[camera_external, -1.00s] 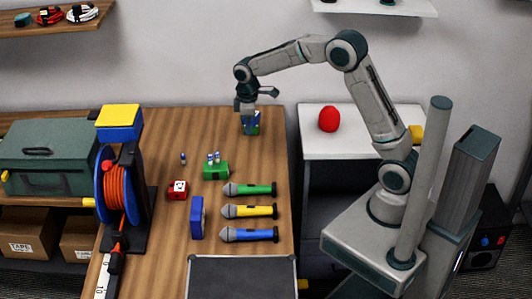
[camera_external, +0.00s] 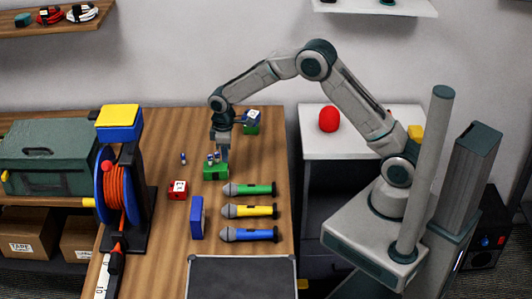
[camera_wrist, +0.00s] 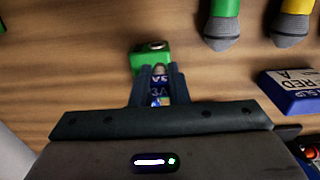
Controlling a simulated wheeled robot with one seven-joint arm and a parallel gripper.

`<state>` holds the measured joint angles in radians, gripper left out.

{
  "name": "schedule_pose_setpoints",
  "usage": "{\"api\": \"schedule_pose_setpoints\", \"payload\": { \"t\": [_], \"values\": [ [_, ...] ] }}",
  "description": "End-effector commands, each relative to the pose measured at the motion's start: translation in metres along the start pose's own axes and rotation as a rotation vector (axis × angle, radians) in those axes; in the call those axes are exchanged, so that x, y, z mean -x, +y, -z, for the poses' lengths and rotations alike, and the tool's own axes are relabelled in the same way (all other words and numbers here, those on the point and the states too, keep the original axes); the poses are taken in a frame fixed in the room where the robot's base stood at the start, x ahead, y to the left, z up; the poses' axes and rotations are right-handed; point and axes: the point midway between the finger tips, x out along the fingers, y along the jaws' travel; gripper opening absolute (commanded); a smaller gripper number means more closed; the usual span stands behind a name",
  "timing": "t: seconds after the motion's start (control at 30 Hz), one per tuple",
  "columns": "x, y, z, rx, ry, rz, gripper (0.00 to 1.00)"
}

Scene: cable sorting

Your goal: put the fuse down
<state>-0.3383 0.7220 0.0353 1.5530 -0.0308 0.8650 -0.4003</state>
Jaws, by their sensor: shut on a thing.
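The fuse (camera_wrist: 158,88), a small cylinder with a metal tip and a blue-and-white label reading "3A", is between my fingers in the wrist view. My gripper (camera_wrist: 157,84) is shut on it. A green block (camera_wrist: 146,60) with a round metal fitting on top lies just beyond the fingertips. In the external view my gripper (camera_external: 221,154) is right at the green block (camera_external: 214,173), partly covering its top. A small blue-and-white piece shows on the block beside the fingers. I cannot tell whether the held fuse touches the block.
Another small fuse-like piece (camera_external: 183,158) stands left on the table (camera_external: 150,200). A red block (camera_external: 178,190), a blue box (camera_external: 197,218) and three microphones (camera_external: 250,211) are near the green block. A blue-and-green box (camera_external: 251,122) stands behind. A cable reel (camera_external: 118,190) is at left.

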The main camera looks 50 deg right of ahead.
Motion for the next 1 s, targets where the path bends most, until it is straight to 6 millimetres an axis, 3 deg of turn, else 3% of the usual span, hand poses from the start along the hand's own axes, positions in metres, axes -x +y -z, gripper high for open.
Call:
{"api": "schedule_pose_setpoints", "payload": {
  "t": [0.2,0.57,0.6,0.67,1.0],
  "values": [
    [-0.030,-0.001,-0.001,0.001,-0.004,0.002,0.00],
    [-0.037,0.000,-0.001,0.001,-0.001,0.000,0.00],
    [-0.037,0.000,-0.001,0.001,-0.001,0.000,0.17],
    [-0.036,0.000,-0.001,0.001,-0.001,0.000,0.34],
    [-0.033,0.000,-0.001,0.001,-0.001,0.000,0.36]
  ]
}}
